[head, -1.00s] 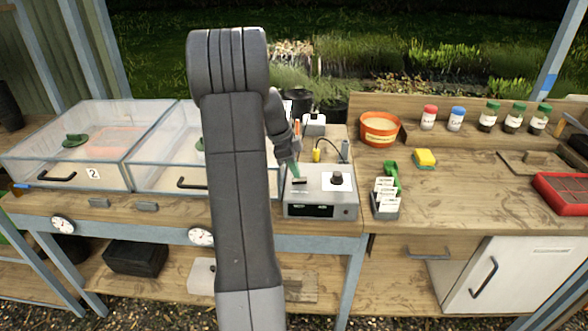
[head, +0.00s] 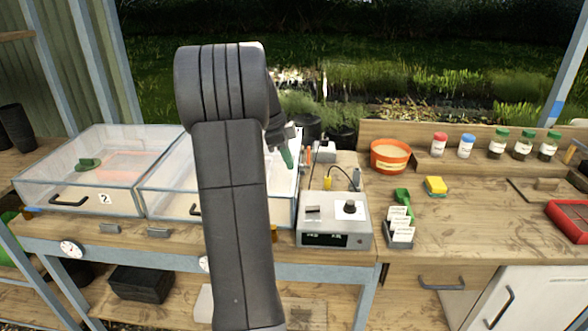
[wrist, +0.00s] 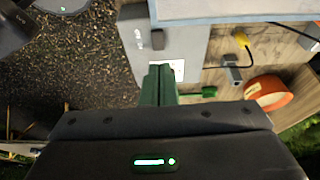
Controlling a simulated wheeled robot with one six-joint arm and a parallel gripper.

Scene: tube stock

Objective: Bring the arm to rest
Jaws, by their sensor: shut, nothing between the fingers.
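My arm rises through the middle of the head view and hides part of the bench. My gripper (head: 288,158) has green fingers and hangs in the air above and to the left of the grey control box (head: 335,238). In the wrist view the two green fingers of my gripper (wrist: 159,86) are pressed together with nothing between them. The grey box (wrist: 180,28) lies beyond the fingertips there, apart from them as far as I can tell.
An orange tub (head: 390,158), yellow sponge (head: 436,185), label holder (head: 401,232) and several capped jars (head: 498,145) stand at right. A red tray (head: 570,222) is at the right edge.

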